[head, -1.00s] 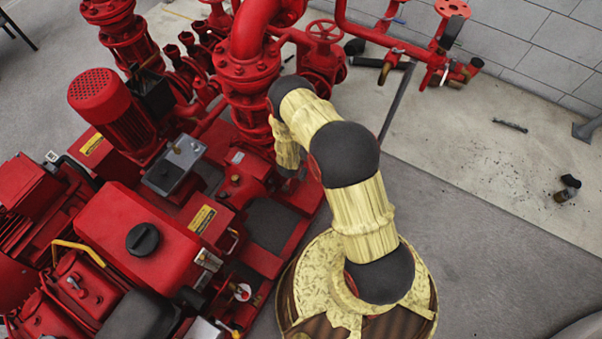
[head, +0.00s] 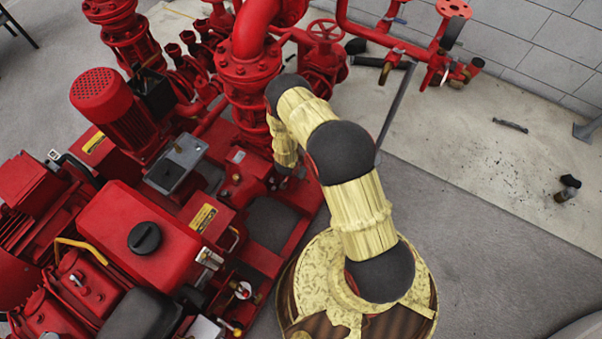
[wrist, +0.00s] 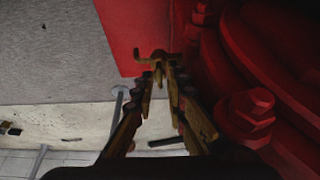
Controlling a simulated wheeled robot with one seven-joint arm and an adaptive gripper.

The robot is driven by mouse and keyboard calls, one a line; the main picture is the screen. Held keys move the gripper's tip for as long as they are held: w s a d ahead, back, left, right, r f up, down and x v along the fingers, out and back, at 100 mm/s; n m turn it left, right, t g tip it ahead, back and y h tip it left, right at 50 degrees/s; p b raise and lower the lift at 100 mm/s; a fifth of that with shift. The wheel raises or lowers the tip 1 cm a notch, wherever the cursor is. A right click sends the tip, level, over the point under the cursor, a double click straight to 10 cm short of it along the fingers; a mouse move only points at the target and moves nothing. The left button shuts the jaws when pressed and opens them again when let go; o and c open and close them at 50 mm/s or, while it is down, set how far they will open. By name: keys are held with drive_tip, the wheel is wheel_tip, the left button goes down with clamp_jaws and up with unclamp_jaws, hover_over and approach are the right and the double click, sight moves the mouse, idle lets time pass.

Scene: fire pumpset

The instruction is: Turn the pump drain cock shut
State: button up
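The drain cock (wrist: 156,58) is a small brass fitting with a bent lever, beside the red pump casing in the wrist view. My gripper (wrist: 166,78) points at it, with its brass-coloured fingertips just short of or beside the cock. A narrow gap shows between the fingers, so it looks partly open. I cannot tell whether a fingertip touches the lever. In the head view my arm covers the cock and the gripper.
Large red flanges with bolts (wrist: 248,108) crowd the right side of the gripper in the wrist view. The red pumpset base (head: 262,262) lies left of my arm in the head view. Open grey floor (head: 500,265) lies to the right.

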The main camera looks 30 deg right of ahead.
drive_tip(key=shift+o, duration=0.8)
drive_tip(key=shift+s, duration=0.1)
